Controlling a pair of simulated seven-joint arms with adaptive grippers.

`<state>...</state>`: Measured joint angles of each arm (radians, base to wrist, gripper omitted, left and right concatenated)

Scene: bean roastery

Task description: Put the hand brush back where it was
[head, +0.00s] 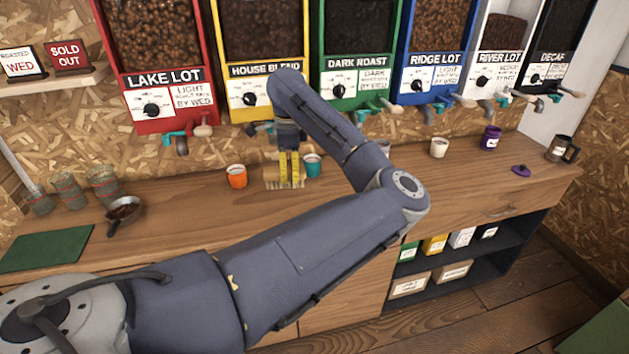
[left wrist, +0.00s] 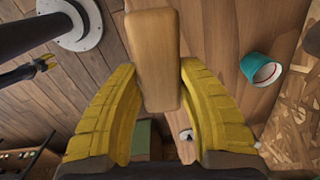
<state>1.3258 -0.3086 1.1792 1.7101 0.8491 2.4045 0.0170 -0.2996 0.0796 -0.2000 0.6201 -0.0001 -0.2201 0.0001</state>
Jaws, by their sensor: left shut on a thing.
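The hand brush (head: 271,176) is at the counter in the head view, between an orange cup and a teal cup. Its wooden body (left wrist: 153,50) fills the upper middle of the left wrist view. My left gripper (head: 289,168) is shut on the brush, its yellow fingers on both sides of the wood in the wrist view (left wrist: 162,95). I cannot tell whether the brush touches the counter. What looks like my right gripper (left wrist: 43,63), small with yellow tips, shows at the left of the wrist view; its opening is unclear.
The orange cup (head: 236,177) and teal cup (head: 312,166) stand close on either side. Bean dispensers (head: 258,95) hang behind. A scoop (head: 122,213), glasses (head: 68,190) and a green mat (head: 45,249) are at left. The wooden counter (head: 190,205) is clear in front of the orange cup.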

